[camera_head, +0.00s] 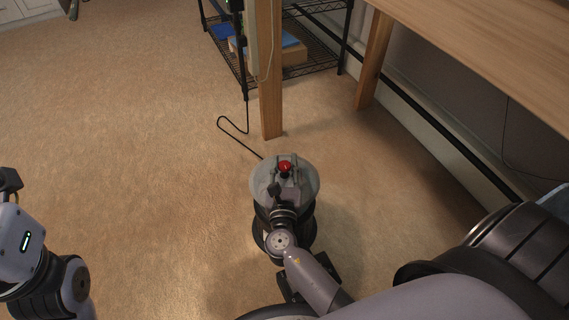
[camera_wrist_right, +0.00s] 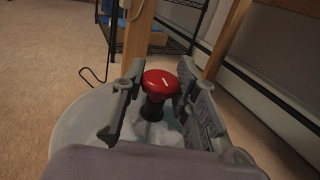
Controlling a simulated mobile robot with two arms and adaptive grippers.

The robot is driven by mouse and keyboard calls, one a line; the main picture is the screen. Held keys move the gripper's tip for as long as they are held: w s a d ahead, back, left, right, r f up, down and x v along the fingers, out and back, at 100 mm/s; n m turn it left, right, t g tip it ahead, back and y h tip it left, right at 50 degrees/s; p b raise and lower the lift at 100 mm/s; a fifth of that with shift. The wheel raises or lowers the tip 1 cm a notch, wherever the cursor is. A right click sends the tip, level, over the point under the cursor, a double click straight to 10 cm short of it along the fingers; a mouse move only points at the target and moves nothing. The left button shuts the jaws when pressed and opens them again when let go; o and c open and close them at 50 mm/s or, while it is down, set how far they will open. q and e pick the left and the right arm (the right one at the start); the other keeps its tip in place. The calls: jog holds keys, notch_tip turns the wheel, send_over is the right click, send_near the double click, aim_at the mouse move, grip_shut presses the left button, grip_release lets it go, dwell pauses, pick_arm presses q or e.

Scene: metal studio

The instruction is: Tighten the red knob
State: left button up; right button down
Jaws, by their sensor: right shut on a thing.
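A wooden post (camera_head: 270,75) stands just behind the vessel, with a black cable (camera_head: 233,128) on the carpet beside it. A wire shelf (camera_head: 318,55) is at the back. A wooden tabletop (camera_head: 490,45) overhangs the right. The carpet (camera_head: 130,120) to the left is clear.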

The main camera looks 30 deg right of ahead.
jog(key=shift+m+g+h, duration=0.4)
jog(key=shift+m+h, duration=0.1)
jog(key=shift+h, duration=0.1)
jog(key=c, duration=1.2)
grip_release()
jog(key=v, duration=1.2)
